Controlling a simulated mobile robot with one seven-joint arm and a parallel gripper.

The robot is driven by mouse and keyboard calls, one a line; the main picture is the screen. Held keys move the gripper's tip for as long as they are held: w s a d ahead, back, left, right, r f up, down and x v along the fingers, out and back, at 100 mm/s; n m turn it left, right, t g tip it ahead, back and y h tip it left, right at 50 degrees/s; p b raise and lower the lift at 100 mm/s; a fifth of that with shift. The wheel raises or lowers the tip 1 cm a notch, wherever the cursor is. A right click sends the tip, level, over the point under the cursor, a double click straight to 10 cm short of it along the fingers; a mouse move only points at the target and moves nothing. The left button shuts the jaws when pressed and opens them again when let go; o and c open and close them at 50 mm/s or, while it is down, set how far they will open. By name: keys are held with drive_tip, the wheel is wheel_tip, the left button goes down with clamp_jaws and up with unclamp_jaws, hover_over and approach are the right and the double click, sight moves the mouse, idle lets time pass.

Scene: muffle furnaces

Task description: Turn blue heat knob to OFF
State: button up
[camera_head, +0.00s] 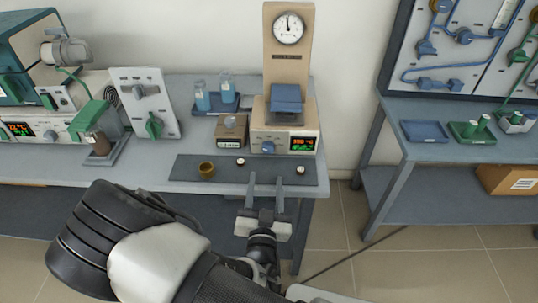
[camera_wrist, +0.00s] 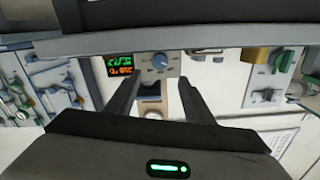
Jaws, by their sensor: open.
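The blue heat knob (camera_head: 268,146) is on the front panel of the beige furnace (camera_head: 257,128) at the back of the bench, left of its lit display (camera_head: 302,143). In the wrist view, which looks upside down, the blue knob (camera_wrist: 160,62) has a pale pointer mark and the display (camera_wrist: 119,68) is to its left. I cannot read its setting. My gripper (camera_head: 265,180) is at the bench's front edge, in front of the knob and apart from it. Its fingers (camera_wrist: 158,82) are open and empty, and the knob shows between and beyond them.
A dark mat (camera_head: 225,175) lies before the furnace, with a brass cup (camera_head: 207,170) and two small round pieces (camera_head: 300,170). A small brown box (camera_head: 231,131) stands left of the furnace. Another unit (camera_head: 145,105) with a green knob is further left. A second bench (camera_head: 450,150) is at right.

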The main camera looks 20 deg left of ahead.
sight(268, 150)
drive_tip(key=b+x, duration=0.1)
drive_tip(key=x, duration=1)
drive_tip(key=shift+w, duration=0.15)
drive_tip(key=c, duration=1)
drive_tip(key=n, duration=0.4)
drive_tip(key=shift+n+b, duration=0.35)
drive_tip(key=shift+n, duration=0.05)
drive_tip(key=shift+c, duration=0.2)
drive_tip(key=o, duration=1)
drive_tip(key=shift+o, duration=0.2)
drive_tip(key=p+v, duration=0.1)
drive_tip(key=v, duration=1.6)
drive_tip(key=shift+s, duration=0.25)
